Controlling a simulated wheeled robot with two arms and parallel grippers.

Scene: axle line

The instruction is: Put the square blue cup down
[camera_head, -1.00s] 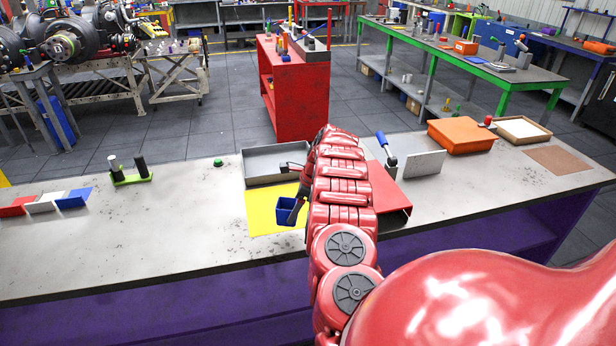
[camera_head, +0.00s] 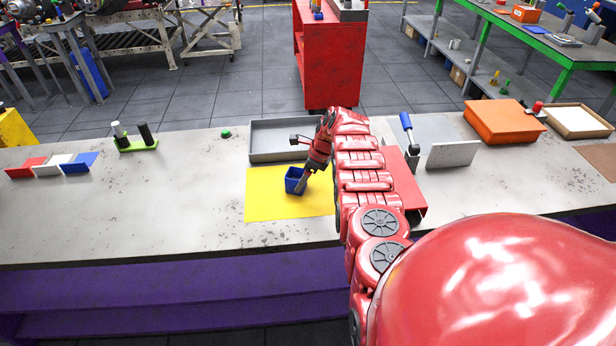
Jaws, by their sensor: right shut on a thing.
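The square blue cup (camera_head: 293,181) is at the yellow mat (camera_head: 272,208) on the grey bench, upright with its open top showing. My right gripper (camera_head: 303,184) is shut on the cup's right side, coming down from the upper right. Whether the cup's base touches the mat is hard to tell. My right arm hides part of the mat's right side. My left gripper is not in view.
A grey tray (camera_head: 268,140) lies just behind the mat. A red holder (camera_head: 413,190), an upright grey plate (camera_head: 453,154) and an orange box (camera_head: 503,122) are to the right.

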